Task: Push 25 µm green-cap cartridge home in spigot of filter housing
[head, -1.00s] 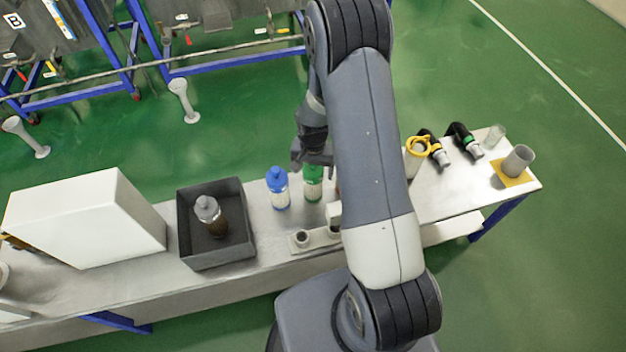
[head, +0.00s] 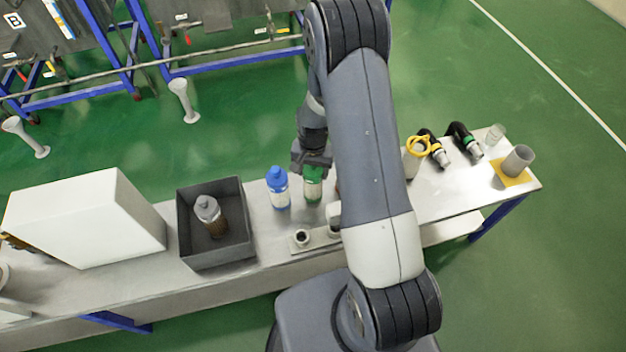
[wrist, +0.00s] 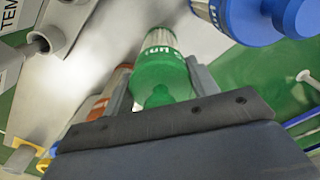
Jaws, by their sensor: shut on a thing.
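The green-cap cartridge (head: 313,188) stands upright on the bench, its white body below the cap. In the wrist view its green cap (wrist: 160,72) sits between the two fingers of my gripper (wrist: 162,88), with part of a µm marking readable. My gripper (head: 312,163) is shut on this cap from above. A pale plate with a round, dark-mouthed socket (head: 301,238) lies at the bench's near edge. A grey fitting with a round opening (wrist: 38,44) shows at the wrist view's upper left. I cannot tell which of these is the housing's spigot.
A blue-cap cartridge (head: 278,188) stands close left of the green one. An orange-marked cartridge (wrist: 92,106) is on its other side. A dark tray (head: 182,235) holds a grey-capped bottle (head: 208,208). A white box (head: 85,220) stands far left. My arm hides the bench's middle.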

